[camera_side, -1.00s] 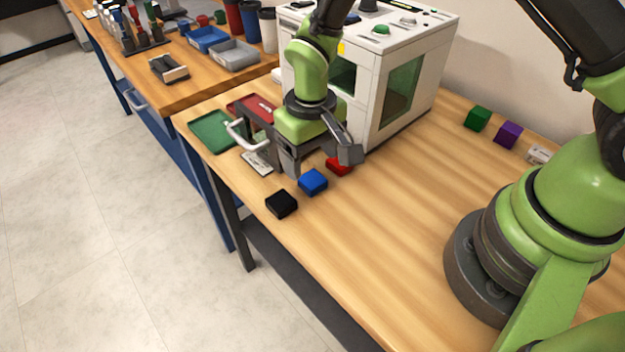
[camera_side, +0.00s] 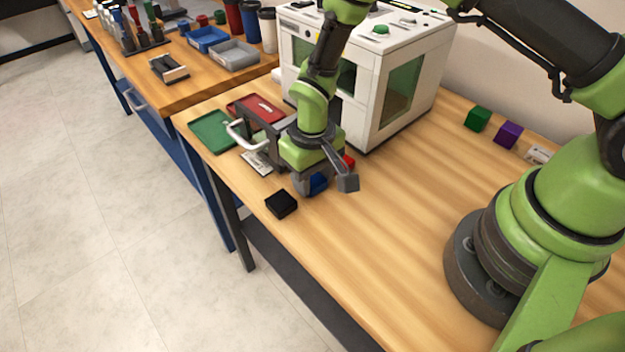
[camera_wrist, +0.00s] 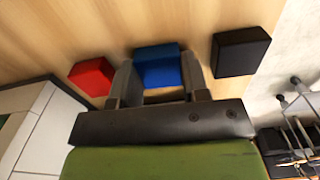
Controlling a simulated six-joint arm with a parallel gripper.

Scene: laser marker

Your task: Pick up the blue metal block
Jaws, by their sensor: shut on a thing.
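The blue metal block (camera_side: 318,183) is on the wooden table, partly hidden by my gripper in the side view. In the wrist view the blue block (camera_wrist: 158,66) sits between the two fingers of my gripper (camera_wrist: 160,78), with one finger on each side. My gripper (camera_side: 316,186) is low over the table and shut on the blue block. I cannot tell a gap between the block and the table.
A black block (camera_side: 281,203) lies close on the left and a red block (camera_side: 349,161) on the right. Green (camera_side: 477,119) and purple (camera_side: 508,134) blocks lie far right. The table's middle is clear.

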